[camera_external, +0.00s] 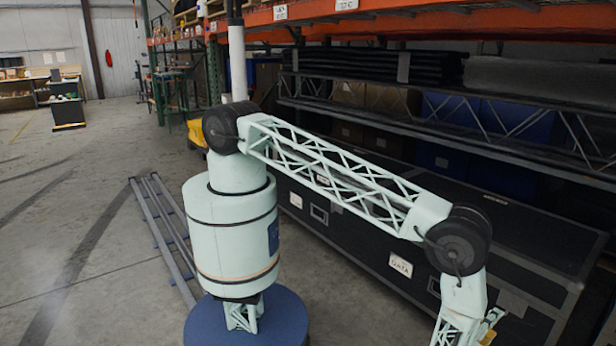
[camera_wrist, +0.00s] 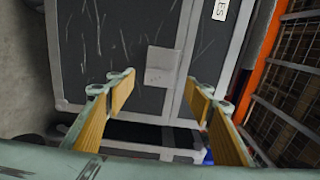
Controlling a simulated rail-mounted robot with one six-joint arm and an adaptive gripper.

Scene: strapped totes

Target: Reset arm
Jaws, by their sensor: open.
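My gripper (camera_wrist: 160,100) shows in the wrist view with its two yellow-padded fingers spread apart and nothing between them. Beyond the fingers is a black case with grey metal edges (camera_wrist: 120,50), with a light grey plate (camera_wrist: 161,66) on its face. In the external view my pale green lattice arm reaches from the base out to the right and bends down at the elbow. The gripper's fingertips are not visible there; only yellowish parts show at the bottom right edge. No strapped tote can be made out clearly in either view.
A long black case (camera_external: 350,236) stands along the rack behind my arm. Orange rack beams (camera_external: 420,18) and dark metal trusses (camera_external: 450,125) are above it. Metal rails (camera_external: 162,230) lie on the floor at left. The concrete floor (camera_external: 70,220) further left is mostly clear.

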